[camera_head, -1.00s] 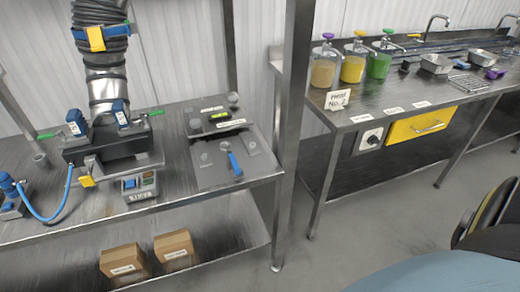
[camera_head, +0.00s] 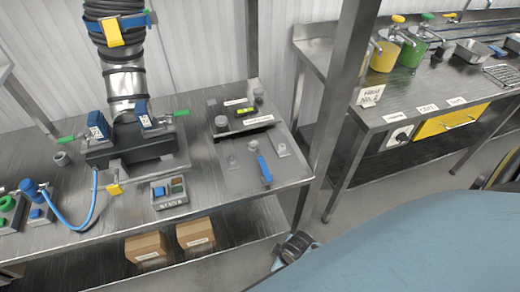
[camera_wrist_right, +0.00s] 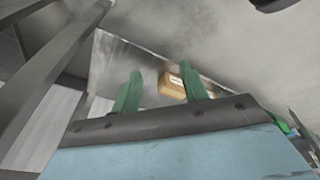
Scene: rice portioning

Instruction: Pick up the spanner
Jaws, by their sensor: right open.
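A blue-handled tool (camera_head: 262,166), which looks like the spanner, lies on a grey metal plate (camera_head: 236,172) on the left bench in the head view. Its metal head is too small to make out clearly. My right gripper shows in the right wrist view (camera_wrist_right: 160,68) with its two green fingers apart and nothing between them. In the head view only dark parts at the end of my light blue right arm show, low in front of the bench and well apart from the tool. My left gripper is not in view.
Cardboard boxes (camera_head: 146,246) sit on the lower shelf. A steel post (camera_head: 345,85) stands right of the plate, before the right bench.

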